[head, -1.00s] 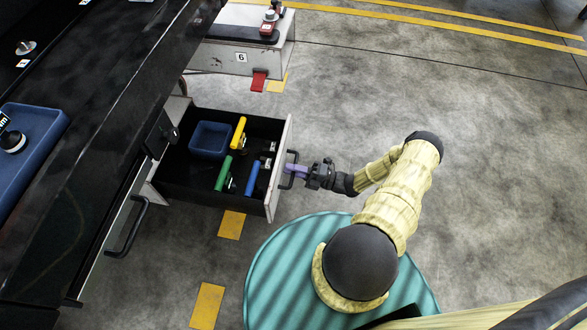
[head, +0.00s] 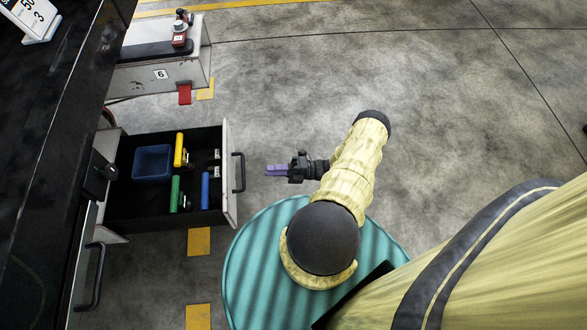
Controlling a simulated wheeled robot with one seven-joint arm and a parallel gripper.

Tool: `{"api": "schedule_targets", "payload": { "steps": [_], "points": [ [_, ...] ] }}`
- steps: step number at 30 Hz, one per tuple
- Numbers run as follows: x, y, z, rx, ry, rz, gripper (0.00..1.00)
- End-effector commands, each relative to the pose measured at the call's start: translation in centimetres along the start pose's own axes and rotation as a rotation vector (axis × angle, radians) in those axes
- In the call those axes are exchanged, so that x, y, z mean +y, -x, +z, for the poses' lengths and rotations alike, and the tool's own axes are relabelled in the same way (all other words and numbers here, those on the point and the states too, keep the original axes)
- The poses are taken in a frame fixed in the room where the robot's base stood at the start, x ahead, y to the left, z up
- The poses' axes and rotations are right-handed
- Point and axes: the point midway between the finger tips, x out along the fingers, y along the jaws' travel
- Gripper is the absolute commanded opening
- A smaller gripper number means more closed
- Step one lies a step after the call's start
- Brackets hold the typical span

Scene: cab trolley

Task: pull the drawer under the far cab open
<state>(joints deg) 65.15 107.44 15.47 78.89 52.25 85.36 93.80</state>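The drawer (head: 229,190) under the bench is pulled out to the right and stands open. It holds a blue bin (head: 153,163) and yellow, green and blue-handled tools. Its dark bar handle (head: 241,172) is on the right-hand front. My gripper (head: 268,170) is to the right of the handle, apart from it, with clear floor between them. Its purple fingers point left at the handle and nothing shows between them. From this height I cannot tell how far the fingers are parted.
A closed front with a dark handle (head: 95,278) is nearer me on the bench (head: 45,150). A white unit marked 6 (head: 165,74) with a red pedal (head: 184,94) stands beyond the drawer. The floor to the right is clear.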

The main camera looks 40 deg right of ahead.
Motion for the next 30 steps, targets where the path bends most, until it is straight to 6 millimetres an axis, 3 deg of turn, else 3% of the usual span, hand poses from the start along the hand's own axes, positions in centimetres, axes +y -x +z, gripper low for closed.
{"api": "schedule_targets", "payload": {
  "steps": [6, 12, 30],
  "points": [
    [0.0, 4.3, -0.1, 0.0, 0.0, -0.003, 0.19],
    [-0.1, 6.6, -0.1, 0.0, -0.002, -0.001, 0.19],
    [0.0, 6.8, -0.1, 0.002, -0.001, -0.001, 0.19]
  ]
}}
